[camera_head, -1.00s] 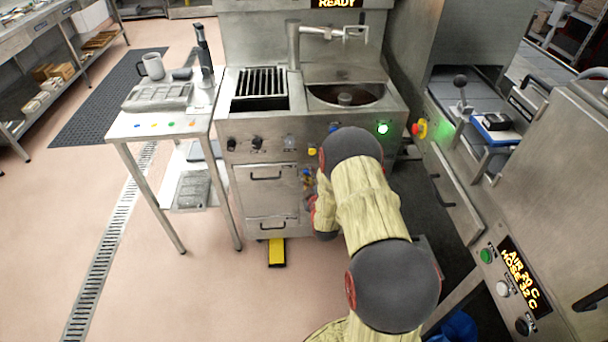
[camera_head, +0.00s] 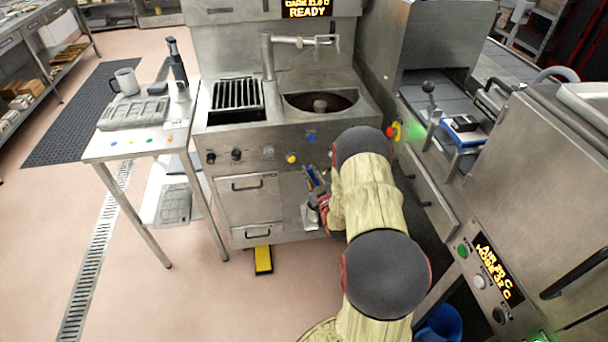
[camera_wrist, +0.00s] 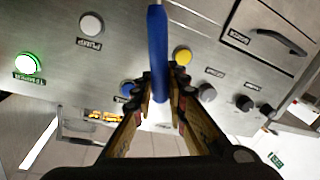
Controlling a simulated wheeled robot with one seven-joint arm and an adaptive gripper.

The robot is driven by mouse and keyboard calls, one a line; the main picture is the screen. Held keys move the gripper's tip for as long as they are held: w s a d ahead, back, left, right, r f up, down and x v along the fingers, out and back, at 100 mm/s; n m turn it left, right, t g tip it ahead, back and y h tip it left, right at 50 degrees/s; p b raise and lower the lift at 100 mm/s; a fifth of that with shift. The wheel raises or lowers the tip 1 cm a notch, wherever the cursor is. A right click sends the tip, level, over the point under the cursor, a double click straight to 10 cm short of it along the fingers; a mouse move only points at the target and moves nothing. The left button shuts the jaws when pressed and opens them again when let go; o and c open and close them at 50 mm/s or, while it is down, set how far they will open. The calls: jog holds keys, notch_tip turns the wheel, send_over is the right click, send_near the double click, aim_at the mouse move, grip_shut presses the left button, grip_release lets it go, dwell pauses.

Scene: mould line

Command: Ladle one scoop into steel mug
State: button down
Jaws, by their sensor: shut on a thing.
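The grey mug (camera_head: 125,81) stands upright on the left side table. The round kettle well (camera_head: 296,101) is open in the top of the steel machine, with dark contents and a round knob at its middle. My gripper (camera_wrist: 160,88) is shut on a blue handle (camera_wrist: 157,45); I take it for the ladle's, but its bowl is not clearly visible. In the head view my gripper (camera_head: 317,190) is in front of the machine's front panel, below the well's level and far right of the mug. My arm partly covers it.
The side table (camera_head: 110,148) also holds a grey moulded tray (camera_head: 134,113) and a dark upright tool (camera_head: 176,62). A grate (camera_head: 237,95) lies left of the well, and a tap (camera_head: 267,60) stands behind it. Knobs and drawer handles stick out of the front panel. Another machine stands close right.

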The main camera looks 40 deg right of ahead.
jog(key=s+d+r+m, duration=0.4)
jog(key=d, duration=0.2)
jog(key=shift+d+r+t+p, duration=0.25)
jog(key=shift+d+t+p, duration=0.05)
jog(key=shift+p, duration=0.1)
dwell(0.9)
